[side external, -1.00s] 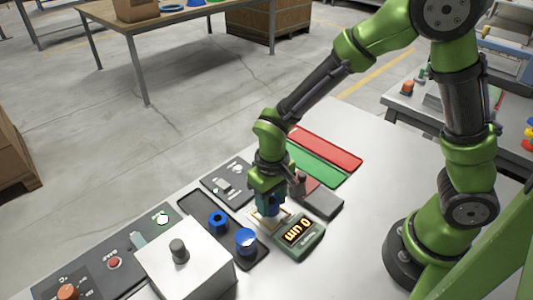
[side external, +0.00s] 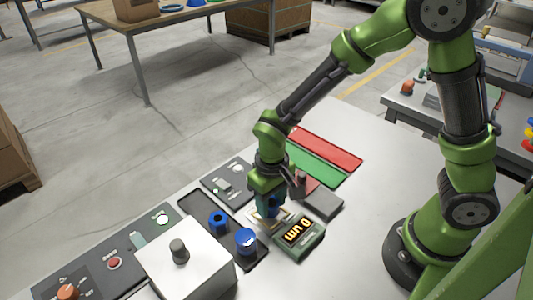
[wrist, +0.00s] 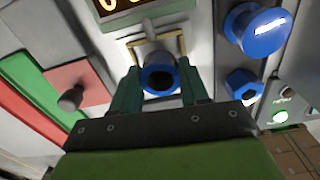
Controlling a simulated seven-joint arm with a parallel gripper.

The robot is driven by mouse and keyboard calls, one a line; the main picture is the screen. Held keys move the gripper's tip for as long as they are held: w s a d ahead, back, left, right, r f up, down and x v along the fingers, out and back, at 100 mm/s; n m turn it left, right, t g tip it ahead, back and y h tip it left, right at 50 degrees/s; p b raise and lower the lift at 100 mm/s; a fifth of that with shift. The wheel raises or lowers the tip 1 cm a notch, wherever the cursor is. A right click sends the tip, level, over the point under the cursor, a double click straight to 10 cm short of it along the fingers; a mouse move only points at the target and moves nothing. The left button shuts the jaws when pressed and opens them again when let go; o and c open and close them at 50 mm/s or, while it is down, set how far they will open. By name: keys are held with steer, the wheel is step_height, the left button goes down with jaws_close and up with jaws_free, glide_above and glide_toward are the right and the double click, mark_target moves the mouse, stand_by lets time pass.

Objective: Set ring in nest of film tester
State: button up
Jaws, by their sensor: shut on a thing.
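My gripper (side external: 267,208) is shut on a blue ring (wrist: 160,76), gripping it between its two teal fingers with the dark bore facing the wrist camera. The film tester (side external: 300,238) is a green-grey box with a lit orange display, which also shows at the top of the wrist view (wrist: 132,16). A pale brass-coloured frame (wrist: 155,42), apparently its nest, lies beside the tester, right by the ring. The fingers and ring hide part of the frame, and I cannot tell whether the ring touches it.
A dark tray (side external: 190,203) holds a blue hexagonal ring (side external: 218,221) and a larger blue round part (side external: 246,240). A white box with a knob (side external: 180,252) stands at front left. Red (side external: 325,147) and green mats lie behind.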

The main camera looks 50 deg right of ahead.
steer(key=shift+f, duration=0.75)
steer(key=o, duration=1.2)
steer(key=shift+c, duration=0.2)
steer(key=shift+o, duration=0.2)
steer(key=o, duration=0.4)
steer(key=shift+o, duration=0.2)
steer(key=shift+r, duration=0.1)
steer(key=shift+r, duration=3.45)
